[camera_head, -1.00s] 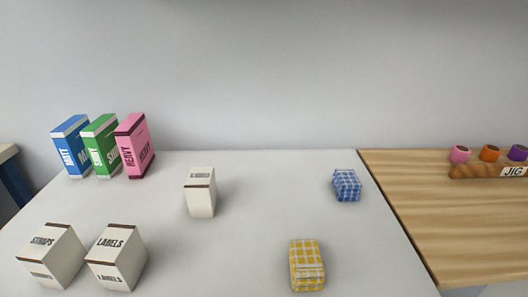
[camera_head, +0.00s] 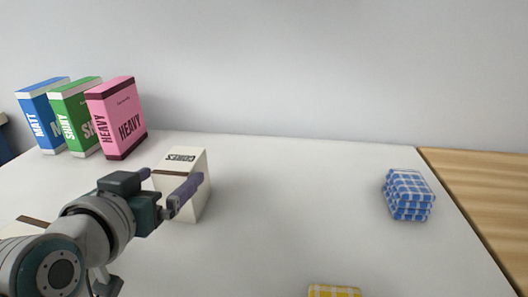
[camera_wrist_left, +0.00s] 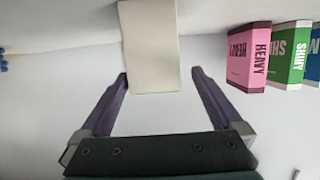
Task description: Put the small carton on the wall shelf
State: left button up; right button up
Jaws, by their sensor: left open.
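The small white carton (camera_head: 183,160) stands upright on the white table, with dark lettering on its top; it looks like "CONES". My left gripper (camera_head: 172,176) is open at its near side, with one purple finger at each side of the carton in the picture. In the left wrist view the carton's pale face (camera_wrist_left: 150,45) shows between the open fingertips (camera_wrist_left: 160,74), nearer the left one. Whether a finger touches it I cannot tell. The wall shelf is not in view, nor is my right gripper.
Blue, green and pink boxes (camera_head: 118,118) stand at the back left. A blue checked cloth bundle (camera_head: 408,196) lies at the right, a yellow one (camera_head: 334,291) at the front edge. Another carton (camera_head: 20,228) is partly hidden by my arm. The table's middle is clear.

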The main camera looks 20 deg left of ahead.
pick_arm(q)
jog(key=shift+x, duration=1.1)
jog(key=x, duration=0.1)
jog(key=b+x, duration=0.1)
jog(key=x, duration=0.1)
jog(key=b+x, duration=0.1)
jog(key=x, duration=0.1)
jog(key=shift+d+f, duration=0.15)
jog(key=shift+d, duration=0.2)
jog(key=shift+w+a, duration=0.1)
jog(key=shift+w, duration=0.2)
jog(key=shift+c, duration=0.2)
jog(key=c, duration=1.4)
jog(key=shift+c, duration=0.4)
